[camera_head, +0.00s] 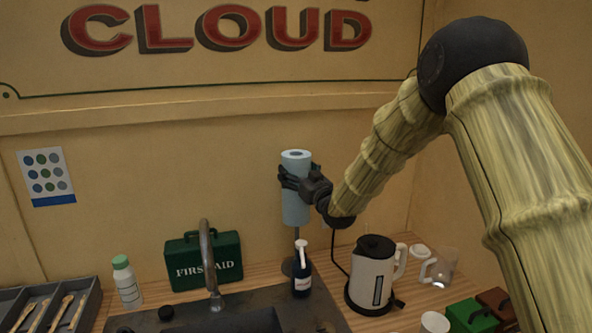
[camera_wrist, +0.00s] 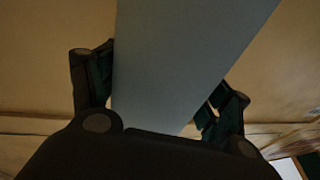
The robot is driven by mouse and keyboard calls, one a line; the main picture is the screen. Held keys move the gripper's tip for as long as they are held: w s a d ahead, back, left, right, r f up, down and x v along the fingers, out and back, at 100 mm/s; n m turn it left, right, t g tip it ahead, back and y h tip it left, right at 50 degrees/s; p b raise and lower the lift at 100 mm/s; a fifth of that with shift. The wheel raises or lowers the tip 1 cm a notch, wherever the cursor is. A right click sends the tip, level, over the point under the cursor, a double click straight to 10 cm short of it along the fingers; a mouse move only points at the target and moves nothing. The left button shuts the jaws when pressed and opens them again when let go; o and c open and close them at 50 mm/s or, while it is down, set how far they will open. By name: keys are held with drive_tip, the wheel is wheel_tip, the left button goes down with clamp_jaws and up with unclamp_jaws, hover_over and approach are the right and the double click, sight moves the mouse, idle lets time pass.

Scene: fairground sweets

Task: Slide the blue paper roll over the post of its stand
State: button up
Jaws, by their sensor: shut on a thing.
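The blue paper roll (camera_head: 295,208) is upright, held in the air in front of the back wall. My gripper (camera_head: 299,181) is shut on it around its upper half, coming from the right. In the wrist view the roll (camera_wrist: 185,65) fills the middle, between the two fingers (camera_wrist: 165,90). The stand's dark round base (camera_head: 288,267) shows partly on the counter below the roll, behind the dark pump bottle. A short thin piece, seemingly its post, shows under the roll's lower end. I cannot tell whether the post's tip is inside the roll.
The dark pump bottle (camera_head: 301,277) stands in front of the stand. A white kettle (camera_head: 370,280) is to the right, with a clear jug (camera_head: 440,268) beyond it. A green first aid box (camera_head: 203,262) and the sink tap (camera_head: 207,260) are to the left.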

sight(297, 209)
drive_tip(key=shift+s+f, duration=0.15)
drive_tip(key=shift+s, duration=0.2)
drive_tip(key=f+b, duration=0.4)
drive_tip(key=f, duration=0.2)
drive_tip(key=shift+w, duration=0.2)
drive_tip(key=shift+s+f+b, duration=0.1)
drive_tip(key=shift+f+b, duration=0.65)
drive_tip(key=shift+f, duration=0.15)
drive_tip(key=shift+f+b, duration=1.4)
drive_tip(key=shift+f, duration=0.85)
drive_tip(key=o, duration=1.5)
